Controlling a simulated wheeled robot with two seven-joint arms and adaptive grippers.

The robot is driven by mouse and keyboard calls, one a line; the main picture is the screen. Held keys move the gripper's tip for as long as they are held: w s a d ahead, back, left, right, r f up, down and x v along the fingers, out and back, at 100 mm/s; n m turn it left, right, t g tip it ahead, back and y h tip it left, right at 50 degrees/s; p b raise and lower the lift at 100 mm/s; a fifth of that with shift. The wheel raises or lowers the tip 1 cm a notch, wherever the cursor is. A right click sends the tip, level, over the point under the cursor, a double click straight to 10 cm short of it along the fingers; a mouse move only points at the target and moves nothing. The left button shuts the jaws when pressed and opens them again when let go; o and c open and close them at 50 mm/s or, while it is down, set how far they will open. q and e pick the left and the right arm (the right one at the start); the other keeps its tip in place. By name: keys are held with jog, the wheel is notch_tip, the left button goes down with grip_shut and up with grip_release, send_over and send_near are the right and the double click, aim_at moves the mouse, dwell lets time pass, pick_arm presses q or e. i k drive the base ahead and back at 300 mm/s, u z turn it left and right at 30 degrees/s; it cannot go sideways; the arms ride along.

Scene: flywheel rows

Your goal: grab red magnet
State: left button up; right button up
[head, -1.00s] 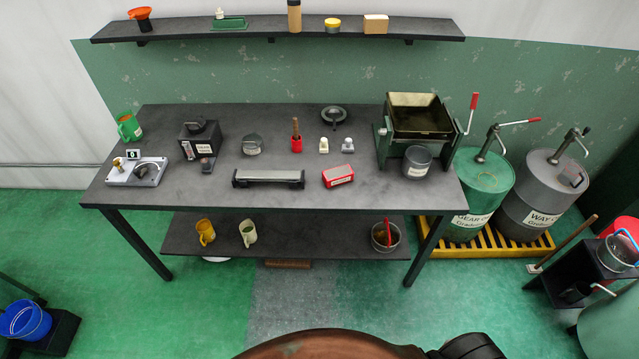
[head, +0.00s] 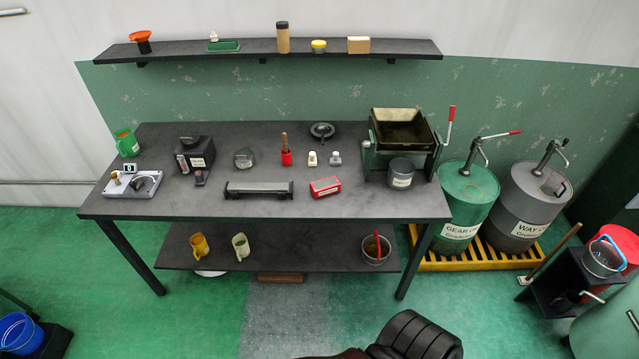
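A small red block with a white label on its front (head: 325,187) lies near the front edge of the dark workbench (head: 240,205), right of the middle. It is the red block-shaped item there; the label is too small to read, so I cannot confirm it is the magnet. Another red item, a small red holder with a wooden handle (head: 286,158), stands behind it to the left. Neither of my grippers is in view, and nothing touches the red block.
A dark grey bar-shaped block (head: 258,190) lies left of the red block. Two small pale bottles (head: 312,159) stand behind it. A grey tin (head: 401,173) and a hopper device (head: 402,130) stand to the right.

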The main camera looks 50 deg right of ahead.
aim_at(325, 186)
jog(key=z, duration=0.35)
jog(key=i, duration=1.35)
jog(key=z, duration=1.5)
jog(key=i, duration=0.8)
jog(key=z, duration=0.8)
